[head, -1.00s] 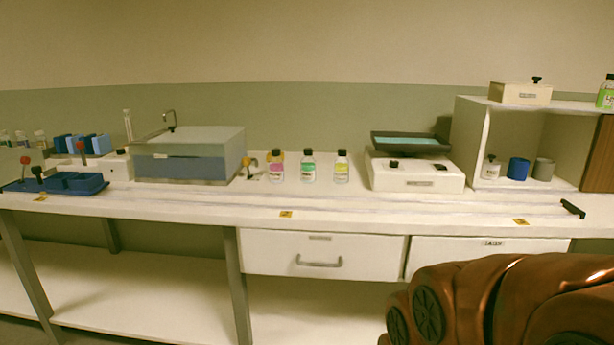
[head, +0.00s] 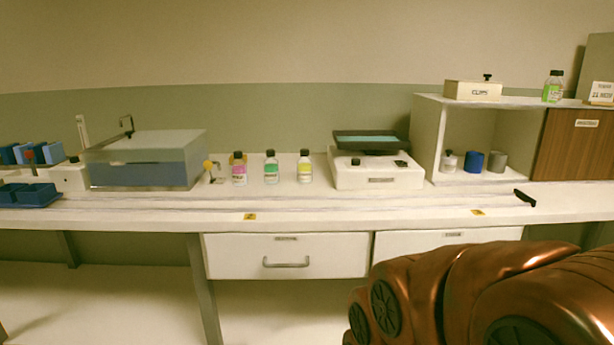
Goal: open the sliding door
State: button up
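A brown wooden sliding door (head: 580,145) with a small label covers the right part of the white cabinet (head: 428,140) on the bench at the right. The left part of the cabinet stands open. I cannot make out a handle on the door, and its right end runs to the edge of the picture. My copper-coloured arm fills the lower right corner, well in front of and below the cabinet. My gripper is not in view.
Inside the open part stand a white bottle (head: 449,162), a blue cup (head: 473,162) and a grey cup (head: 499,161). A black bar (head: 525,198) lies on the bench below the door. A stirrer-like device (head: 375,170) and three small bottles stand left of the cabinet.

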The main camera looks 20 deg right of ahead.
aim_at(574, 145)
jog(key=z, duration=1.45)
jog(key=k, duration=1.05)
jog(key=z, duration=0.8)
jog(key=i, duration=1.35)
jog(key=u, duration=0.6)
jog(key=i, duration=0.6)
jog(key=u, duration=0.6)
